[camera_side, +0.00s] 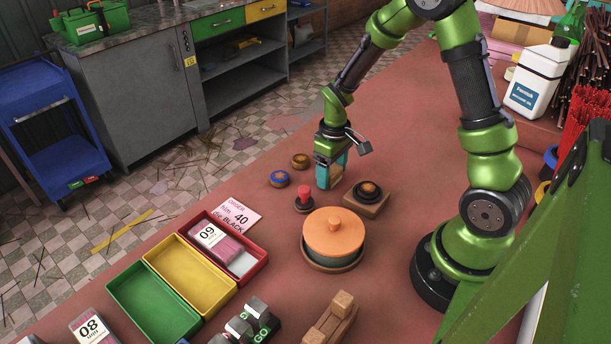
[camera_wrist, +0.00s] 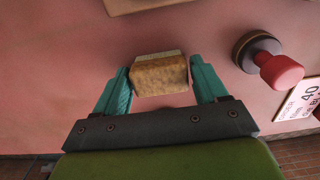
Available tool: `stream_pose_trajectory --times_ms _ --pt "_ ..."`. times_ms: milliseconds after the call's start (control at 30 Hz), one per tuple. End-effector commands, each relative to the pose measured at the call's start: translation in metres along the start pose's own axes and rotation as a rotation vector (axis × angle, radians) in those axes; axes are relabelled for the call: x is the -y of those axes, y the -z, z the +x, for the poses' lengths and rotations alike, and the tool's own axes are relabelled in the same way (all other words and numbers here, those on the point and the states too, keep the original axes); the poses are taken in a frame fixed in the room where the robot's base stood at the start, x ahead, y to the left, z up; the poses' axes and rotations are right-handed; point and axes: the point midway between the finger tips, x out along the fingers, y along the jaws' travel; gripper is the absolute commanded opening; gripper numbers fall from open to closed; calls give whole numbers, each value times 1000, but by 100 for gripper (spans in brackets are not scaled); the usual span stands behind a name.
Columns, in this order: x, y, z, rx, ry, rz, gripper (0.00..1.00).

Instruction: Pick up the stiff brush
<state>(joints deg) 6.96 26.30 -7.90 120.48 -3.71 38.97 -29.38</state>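A small tan, rough-faced block with a pale top edge, which looks like the stiff brush (camera_wrist: 160,76), stands between the two teal fingers of my gripper (camera_wrist: 160,84) in the wrist view. The brush is mostly hidden there by the fingers. Whether it rests on the table or is lifted cannot be told.
A wooden block with a dark round piece (camera_side: 369,195) is close right of my gripper. A red-knobbed stamp (camera_side: 304,201), a blue-ringed disc (camera_side: 280,178) and a brown disc (camera_side: 300,161) are to the left. An orange-lidded pot (camera_side: 333,234) stands in front. Coloured trays (camera_side: 192,274) lie front left.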

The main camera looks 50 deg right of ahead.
Motion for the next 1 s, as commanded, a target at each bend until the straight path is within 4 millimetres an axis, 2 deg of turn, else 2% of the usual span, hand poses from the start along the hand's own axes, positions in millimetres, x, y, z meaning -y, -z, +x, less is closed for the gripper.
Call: stream_pose_trajectory --times_ms 33,200,233,433,567,800,1000 --pt "0 0 0 0 0 0 64" --pt "0 0 0 0 0 0 38" --pt "0 0 0 -1 0 0 35" --pt "0 0 -1 -1 0 0 35" --pt "0 1 -12 -4 0 0 35" --pt "0 2 -60 -8 -2 0 35" --pt "0 1 -91 -4 -1 0 35"
